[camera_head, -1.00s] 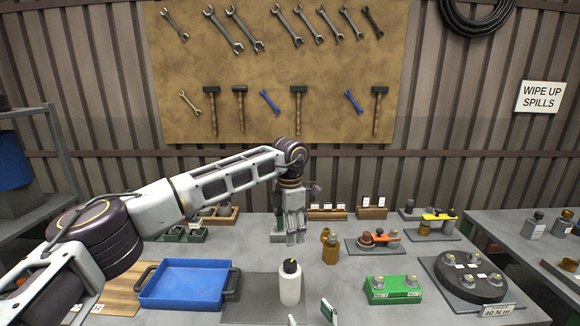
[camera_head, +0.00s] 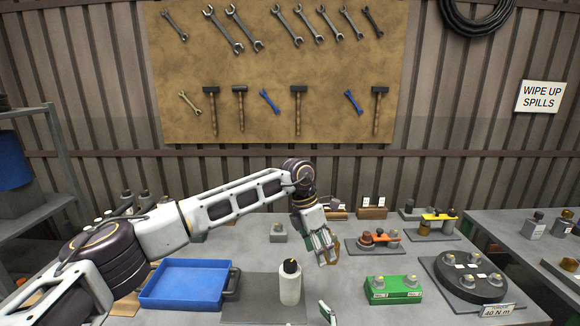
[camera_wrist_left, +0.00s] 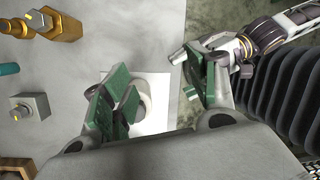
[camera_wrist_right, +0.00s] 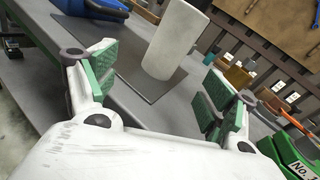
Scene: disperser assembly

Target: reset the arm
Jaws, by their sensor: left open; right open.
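My left arm reaches in from the left, and its gripper (camera_head: 324,256) hangs open and empty above the table, in front of a brass part (camera_head: 334,246) it partly hides. The left wrist view shows its green-padded fingers (camera_wrist_left: 160,100) spread apart. My right gripper (camera_wrist_right: 155,90) is open in the right wrist view, with a white bottle (camera_wrist_right: 175,42) standing beyond and between its fingers, apart from them. Only a fingertip of it shows at the bottom of the head view. The bottle (camera_head: 290,286) has a black cap and stands upright on a dark mat (camera_head: 258,290).
A blue tray (camera_head: 185,284) lies left of the bottle. A green block with fittings (camera_head: 394,291) and a round black fixture (camera_head: 469,276) are on the right. A small grey block (camera_head: 278,234) stands behind the bottle. Racks line the table's back.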

